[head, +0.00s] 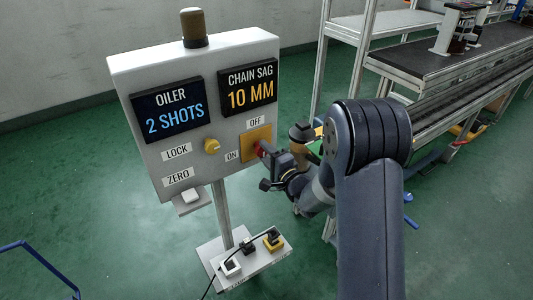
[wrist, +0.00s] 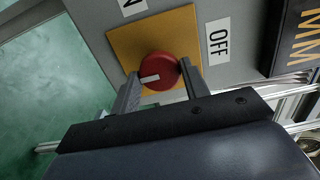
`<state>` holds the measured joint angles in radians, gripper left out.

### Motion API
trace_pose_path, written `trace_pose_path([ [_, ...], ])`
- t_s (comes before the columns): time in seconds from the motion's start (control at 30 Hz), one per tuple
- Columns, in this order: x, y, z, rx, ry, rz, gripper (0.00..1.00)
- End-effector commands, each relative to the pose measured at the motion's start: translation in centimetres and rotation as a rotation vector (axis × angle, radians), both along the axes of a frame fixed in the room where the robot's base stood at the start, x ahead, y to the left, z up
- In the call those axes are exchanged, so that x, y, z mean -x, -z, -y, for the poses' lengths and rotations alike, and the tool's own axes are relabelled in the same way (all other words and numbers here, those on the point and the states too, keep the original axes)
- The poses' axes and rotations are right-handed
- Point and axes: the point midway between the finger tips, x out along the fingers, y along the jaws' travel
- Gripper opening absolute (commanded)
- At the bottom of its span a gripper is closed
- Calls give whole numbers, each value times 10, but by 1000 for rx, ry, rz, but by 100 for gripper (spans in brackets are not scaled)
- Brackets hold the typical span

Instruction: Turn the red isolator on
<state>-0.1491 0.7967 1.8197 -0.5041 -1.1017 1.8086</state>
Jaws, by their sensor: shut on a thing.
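The red isolator (wrist: 162,72) is a round red knob with a white mark, on a yellow plate (wrist: 117,38) on the grey panel. In the wrist view its white mark points left, toward neither the OFF label (wrist: 217,42) nor clearly the partly cut-off second label. My gripper (wrist: 158,82) has one finger on each side of the knob and is shut on it. In the head view the isolator (head: 259,149) is partly hidden by my gripper (head: 264,152). The ON label (head: 232,156) is left of the yellow plate and the OFF label is above it.
The panel (head: 150,75) has an OILER display (head: 173,112), a CHAIN SAG display (head: 249,83), a yellow knob (head: 211,145) and LOCK and ZERO labels. A shelf with small switches (head: 230,267) stands below. A conveyor (head: 440,65) is at the right. Green floor is open at left.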

Motion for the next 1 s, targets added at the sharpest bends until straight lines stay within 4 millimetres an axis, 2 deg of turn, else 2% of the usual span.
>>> trace_pose_path([
  [0.53,0,1,0,-20,1,-16,21],
  [0.57,0,1,0,-19,1,-15,46],
  [0.6,0,1,0,-19,1,-15,49],
  [0.8,0,0,0,-18,1,-14,65],
  [1.0,0,0,0,-18,1,-13,65],
])
